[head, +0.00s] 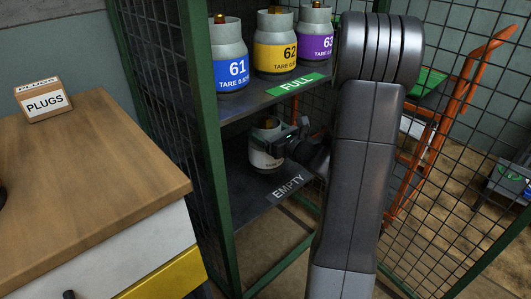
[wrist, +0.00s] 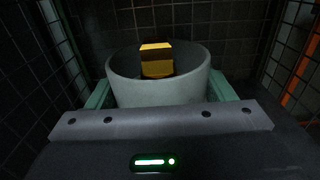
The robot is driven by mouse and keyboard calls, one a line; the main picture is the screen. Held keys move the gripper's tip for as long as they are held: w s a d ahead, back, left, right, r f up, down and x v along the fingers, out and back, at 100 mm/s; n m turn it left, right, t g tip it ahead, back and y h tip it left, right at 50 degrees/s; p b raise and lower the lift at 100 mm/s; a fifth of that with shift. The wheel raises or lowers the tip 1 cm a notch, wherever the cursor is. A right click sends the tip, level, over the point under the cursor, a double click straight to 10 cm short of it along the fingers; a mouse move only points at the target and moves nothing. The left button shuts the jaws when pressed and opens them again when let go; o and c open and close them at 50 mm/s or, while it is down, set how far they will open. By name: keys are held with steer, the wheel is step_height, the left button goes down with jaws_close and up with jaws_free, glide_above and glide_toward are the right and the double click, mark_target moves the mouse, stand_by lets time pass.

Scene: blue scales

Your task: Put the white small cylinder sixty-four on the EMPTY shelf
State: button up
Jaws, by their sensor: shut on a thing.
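The white small cylinder (head: 264,156) is in the cage, at the level of the lower shelf labelled EMPTY (head: 254,199). It looks upright, with a brass valve inside its grey collar; its number is not readable. My gripper (head: 283,146) reaches in from the right and is shut on it. In the wrist view the collar (wrist: 158,92) and its brass valve (wrist: 156,60) fill the middle, with the green fingers of my gripper (wrist: 160,97) on both sides. I cannot tell for sure whether its base touches the shelf.
Cylinders 61 (head: 231,72), 62 (head: 275,52) and 63 (head: 316,42) stand on the upper FULL shelf (head: 262,99), above my gripper. A green cage post (head: 204,130) stands at the left. A wooden bench (head: 90,170) holds a PLUGS box (head: 44,101). An orange trolley (head: 440,130) stands right.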

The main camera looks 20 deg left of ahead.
steer(key=shift+f+b, duration=1.05)
steer(key=shift+f, duration=1.9)
steer(key=shift+f, duration=0.2)
steer(key=o, duration=2)
steer(key=shift+r, duration=0.2)
steer(key=shift+s+d, duration=0.1)
steer(key=shift+d, duration=0.25)
steer(key=p+v, duration=0.2)
steer(key=v, duration=0.9)
steer(key=shift+s+d+f+p, duration=0.1)
steer(key=shift+s+f+p, duration=0.05)
steer(key=shift+p, duration=0.15)
